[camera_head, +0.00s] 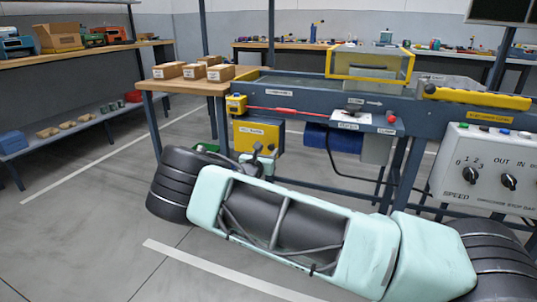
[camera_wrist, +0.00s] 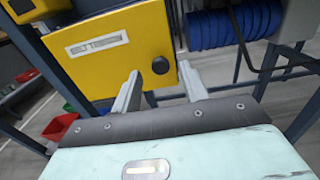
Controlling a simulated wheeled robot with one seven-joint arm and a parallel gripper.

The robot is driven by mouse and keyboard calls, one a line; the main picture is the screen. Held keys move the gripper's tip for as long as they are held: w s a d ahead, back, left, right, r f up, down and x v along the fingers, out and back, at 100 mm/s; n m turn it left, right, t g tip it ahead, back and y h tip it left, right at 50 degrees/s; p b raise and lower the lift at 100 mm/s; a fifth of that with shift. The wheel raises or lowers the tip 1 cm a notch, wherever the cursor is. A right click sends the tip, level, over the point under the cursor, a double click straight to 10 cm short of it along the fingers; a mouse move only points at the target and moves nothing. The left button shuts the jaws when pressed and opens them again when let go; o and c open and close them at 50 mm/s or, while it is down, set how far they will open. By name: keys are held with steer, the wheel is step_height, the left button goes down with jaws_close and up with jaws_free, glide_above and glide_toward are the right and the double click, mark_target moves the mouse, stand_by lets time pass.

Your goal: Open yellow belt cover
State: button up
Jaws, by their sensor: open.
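A yellow panel with a white label and a dark round knob (camera_wrist: 160,65) hangs under the conveyor; I take it for the yellow belt cover (camera_wrist: 105,68). It also shows in the head view (camera_head: 247,138), left of centre, on the front of a box, and looks shut. Its label is too blurred to read surely. My gripper (camera_wrist: 158,71) is open and empty, pointing at the panel's lower right part. The knob appears between the two fingertips; I cannot tell whether they are beside it or short of it. In the head view my gripper (camera_head: 264,148) is partly hidden.
A yellow-framed clear guard (camera_head: 370,64) stands on the conveyor. A red cord (camera_head: 285,111) runs along its front. Blue coils (camera_wrist: 232,27) hang right of the panel. A red bin (camera_wrist: 60,127) is below left. A control box (camera_head: 487,170) is at right. Floor at left is clear.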

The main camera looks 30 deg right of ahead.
steer(key=shift+x, duration=1.05)
jaws_close()
